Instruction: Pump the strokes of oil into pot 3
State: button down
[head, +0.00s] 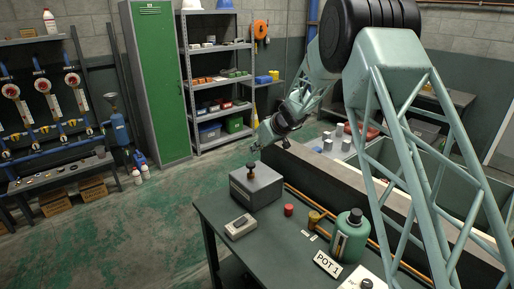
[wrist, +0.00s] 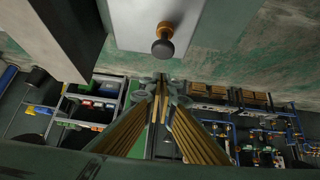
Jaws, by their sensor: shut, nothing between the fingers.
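A grey box (head: 256,187) stands on the dark work table. A dark round knob on a brass stem (head: 253,169) rises from its top. In the wrist view the knob (wrist: 163,47) shows just beyond my fingertips, over the pale box top (wrist: 205,20). My gripper (head: 256,149) is shut and empty, above and apart from the knob. It also shows in the wrist view (wrist: 161,84). A green canister (head: 349,240) with a black cap stands at the right of the table.
A small grey meter (head: 241,226), a red cap (head: 289,210) and a brass fitting (head: 314,218) sit on the table (head: 260,262). A dark-walled trough (head: 330,183) runs behind it. A green locker (head: 157,80) and shelves (head: 217,90) stand at the back.

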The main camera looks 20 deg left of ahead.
aim_at(252, 166)
jog(key=shift+p+x, duration=0.3)
jog(key=shift+x, duration=1.3)
jog(key=shift+d+f, duration=0.15)
jog(key=shift+f, duration=1.8)
jog(key=shift+f+b, duration=0.2)
jog(key=shift+b, duration=0.15)
jog(key=shift+s+f+b, duration=0.1)
jog(key=shift+f+b, duration=1.35)
jog(key=shift+b, duration=1.15)
jog(key=shift+f, duration=0.1)
